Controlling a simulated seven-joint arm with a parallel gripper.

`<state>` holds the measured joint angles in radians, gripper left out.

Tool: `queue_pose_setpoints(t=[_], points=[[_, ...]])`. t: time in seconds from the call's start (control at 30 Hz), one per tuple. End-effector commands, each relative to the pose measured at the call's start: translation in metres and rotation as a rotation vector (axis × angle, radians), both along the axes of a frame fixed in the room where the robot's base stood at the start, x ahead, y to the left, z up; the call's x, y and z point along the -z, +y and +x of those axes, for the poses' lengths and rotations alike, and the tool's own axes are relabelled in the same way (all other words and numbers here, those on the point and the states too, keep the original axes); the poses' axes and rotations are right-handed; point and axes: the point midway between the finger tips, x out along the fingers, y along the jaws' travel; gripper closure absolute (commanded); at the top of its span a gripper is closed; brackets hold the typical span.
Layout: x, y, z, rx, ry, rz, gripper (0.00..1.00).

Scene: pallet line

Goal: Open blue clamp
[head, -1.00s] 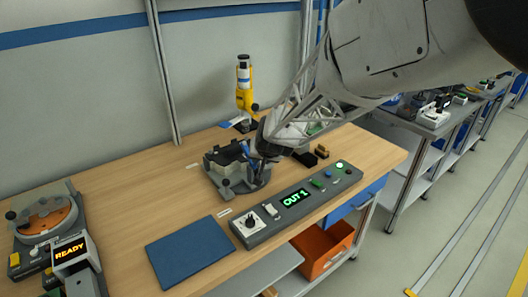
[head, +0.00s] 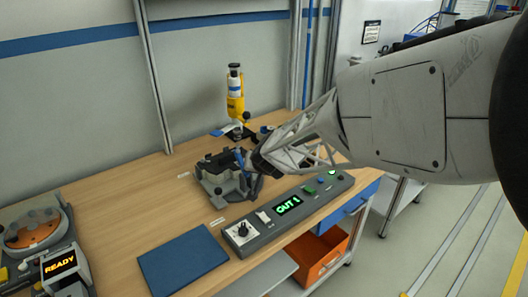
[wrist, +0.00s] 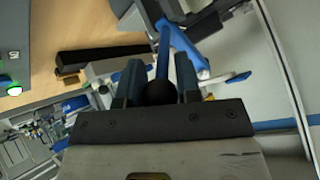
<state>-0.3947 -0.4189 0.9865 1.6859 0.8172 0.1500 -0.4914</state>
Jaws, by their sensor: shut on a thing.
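The blue clamp (head: 240,157) is a small blue lever on a dark grey fixture (head: 217,188) in the middle of the workbench. In the wrist view its blue handle (wrist: 163,48) runs down to a round black knob between my fingers. My gripper (wrist: 159,78) is shut on this handle, with one blue-grey finger on each side. In the head view my gripper (head: 256,162) is at the right side of the fixture, and my arm partly hides the fingers and the clamp's lower part.
A control panel (head: 262,232) reading OUT 1 stands in front of the fixture. A blue mat (head: 183,262) lies at the front. A yellow bottle tool (head: 235,100) stands behind. A station reading READY (head: 60,266) is at the left. Bare wood lies left of the fixture.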

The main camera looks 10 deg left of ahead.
Motion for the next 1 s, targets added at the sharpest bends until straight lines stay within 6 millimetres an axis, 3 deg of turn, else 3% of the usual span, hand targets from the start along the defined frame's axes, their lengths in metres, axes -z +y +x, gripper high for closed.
queue_pose_setpoints(t=[1.0], points=[[0.0077,-0.0057,-0.0057,0.0,-0.094,0.093,1.0]])
